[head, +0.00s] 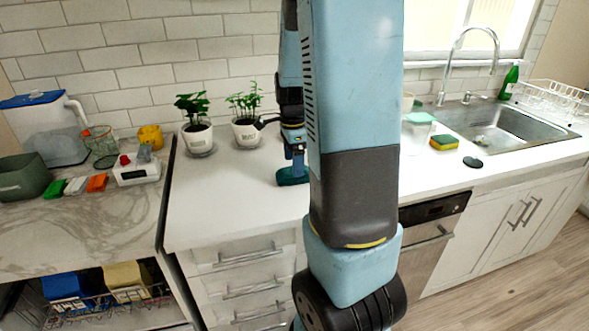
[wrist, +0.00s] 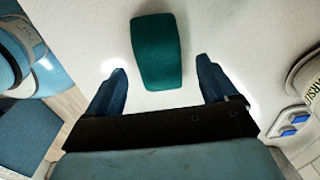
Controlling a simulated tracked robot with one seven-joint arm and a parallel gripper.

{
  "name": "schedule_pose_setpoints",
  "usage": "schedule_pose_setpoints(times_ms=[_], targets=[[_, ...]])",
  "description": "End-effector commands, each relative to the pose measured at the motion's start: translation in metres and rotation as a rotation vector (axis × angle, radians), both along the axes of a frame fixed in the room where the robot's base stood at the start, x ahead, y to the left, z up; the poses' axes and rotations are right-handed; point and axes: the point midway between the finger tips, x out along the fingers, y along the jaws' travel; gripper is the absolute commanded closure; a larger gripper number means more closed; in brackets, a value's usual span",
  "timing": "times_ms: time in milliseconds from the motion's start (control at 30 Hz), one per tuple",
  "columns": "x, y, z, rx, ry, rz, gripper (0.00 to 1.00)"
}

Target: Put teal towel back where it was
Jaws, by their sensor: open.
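The teal towel (head: 290,178) lies as a small folded block on the white counter (head: 225,205), close to its front middle. In the wrist view the teal towel (wrist: 157,45) lies just ahead of and partly between the fingers. My gripper (wrist: 161,70) is open, with one finger on each side of the towel's near end and a gap on both sides. In the head view my gripper (head: 294,157) points down right above the towel. My arm hides part of the counter to the right.
Two potted plants (head: 197,138) (head: 246,131) stand behind the gripper. A sponge (head: 444,142) lies by the sink (head: 505,127).

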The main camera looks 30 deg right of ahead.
Motion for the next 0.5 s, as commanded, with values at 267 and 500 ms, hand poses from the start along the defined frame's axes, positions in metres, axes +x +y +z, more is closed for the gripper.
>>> schedule_pose_setpoints(times_ms=[267, 500], targets=[[0.001, 0.0, 0.054, -0.001, -0.003, 0.001, 0.14], [0.0, 0.001, 0.078, 0.0, -0.001, 0.0, 0.14]])
